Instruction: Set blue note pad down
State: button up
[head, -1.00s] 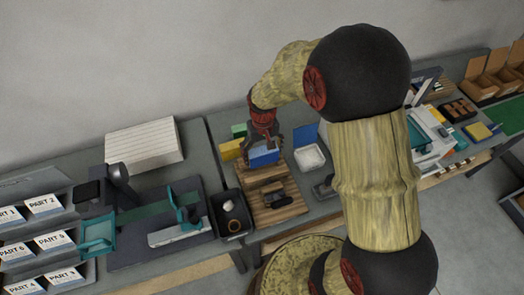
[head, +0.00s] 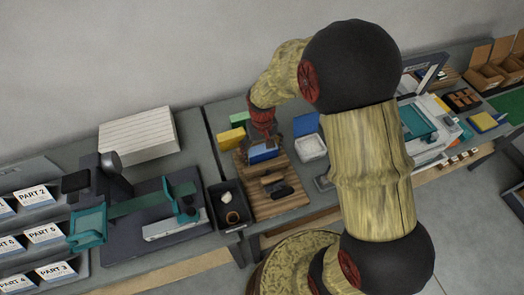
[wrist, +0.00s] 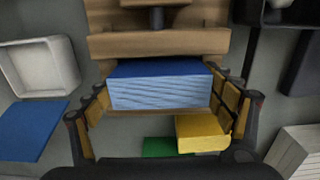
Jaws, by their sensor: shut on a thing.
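My gripper (head: 264,139) is shut on the blue note pad (head: 264,154), with its fingers at the pad's two ends. In the wrist view, the note pad (wrist: 159,92) lies level between the fingers, its blue top and pale striped page edge showing. It is at the back end of the wooden stand (head: 277,207), which also shows beyond the pad in the wrist view (wrist: 160,44). I cannot tell whether the pad's underside touches the stand.
A yellow block (head: 231,139) and a green block (head: 239,118) stand behind, to the left. A white tray (head: 311,147) and a flat blue piece (head: 305,124) lie to the right. A black bin (head: 229,206) stands left of the stand, where a dark object (head: 282,191) rests.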

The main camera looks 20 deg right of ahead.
aim_at(262, 149)
jog(key=shift+f+b, duration=0.3)
jog(key=shift+f, duration=0.25)
jog(key=o, duration=1.3)
jog(key=shift+o, duration=0.2)
notch_tip(262, 149, up, 12)
jog(key=shift+f, duration=0.1)
jog(key=s+r+t, duration=0.5)
jog(key=s+r, duration=1.2)
jog(key=s, duration=0.2)
jog(key=shift+s+r+t, duration=0.15)
jog(key=shift+s+t, duration=0.05)
jog(key=shift+t, duration=0.1)
